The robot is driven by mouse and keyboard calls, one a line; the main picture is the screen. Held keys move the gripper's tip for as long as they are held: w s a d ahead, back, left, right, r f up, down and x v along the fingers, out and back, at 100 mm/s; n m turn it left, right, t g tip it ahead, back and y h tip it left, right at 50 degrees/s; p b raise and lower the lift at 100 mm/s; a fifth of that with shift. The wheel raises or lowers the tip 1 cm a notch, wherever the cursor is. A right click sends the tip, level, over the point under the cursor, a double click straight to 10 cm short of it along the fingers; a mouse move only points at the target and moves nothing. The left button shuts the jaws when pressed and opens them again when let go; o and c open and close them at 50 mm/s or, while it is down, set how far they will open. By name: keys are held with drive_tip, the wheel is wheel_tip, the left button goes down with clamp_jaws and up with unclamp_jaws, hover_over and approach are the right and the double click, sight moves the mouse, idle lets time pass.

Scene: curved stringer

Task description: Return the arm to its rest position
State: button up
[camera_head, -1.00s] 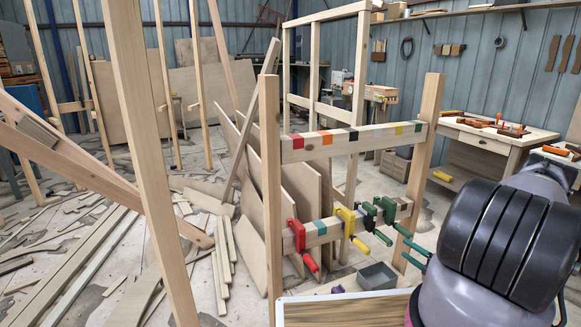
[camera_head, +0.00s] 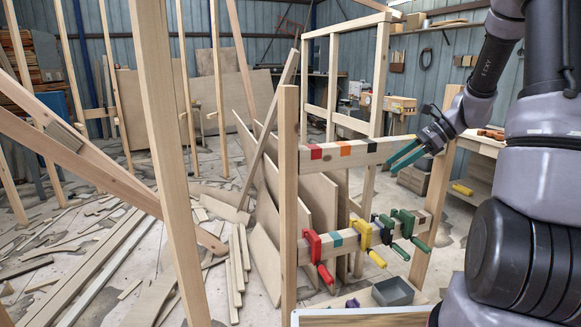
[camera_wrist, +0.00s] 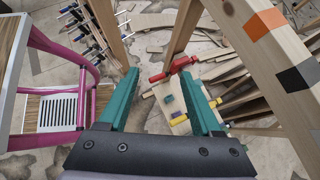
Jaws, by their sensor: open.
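My gripper (camera_head: 389,168), with two teal fingers, is at the right of the head view, by the upper rail (camera_head: 345,152) with its coloured patches. Whether it touches the rail cannot be told. In the wrist view the fingers (camera_wrist: 159,72) stand wide apart with nothing between them. My arm reaches it from the right edge, bent high. On the lower rail below are a red clamp (camera_head: 318,255), a yellow clamp (camera_head: 367,240) and green clamps (camera_head: 405,230). The red clamp also shows beyond the fingertips in the wrist view (camera_wrist: 174,67).
Wooden posts (camera_head: 288,200) frame the rails. A grey bin (camera_head: 392,291) sits below the clamps. A workbench (camera_head: 478,145) stands behind my arm. A pink-framed stand (camera_wrist: 60,60) is at left in the wrist view.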

drive_tip(key=s+a+r+n+t+h, duration=0.2)
drive_tip(key=s+r+n+h, duration=0.1)
drive_tip(key=s+r+n, duration=0.4)
drive_tip(key=s+a+r+n+t+h, duration=0.2)
drive_tip(key=s+r+n, duration=0.6)
drive_tip(key=s, duration=0.5)
wheel_tip(320, 180, up, 3)
drive_tip(key=shift+s+a+f+n+t+h, duration=0.2)
drive_tip(key=shift+a+n+t+h, duration=0.15)
drive_tip(key=shift+t+h, duration=0.65)
drive_tip(key=shift+w+g, duration=0.1)
drive_tip(key=shift+g, duration=0.3)
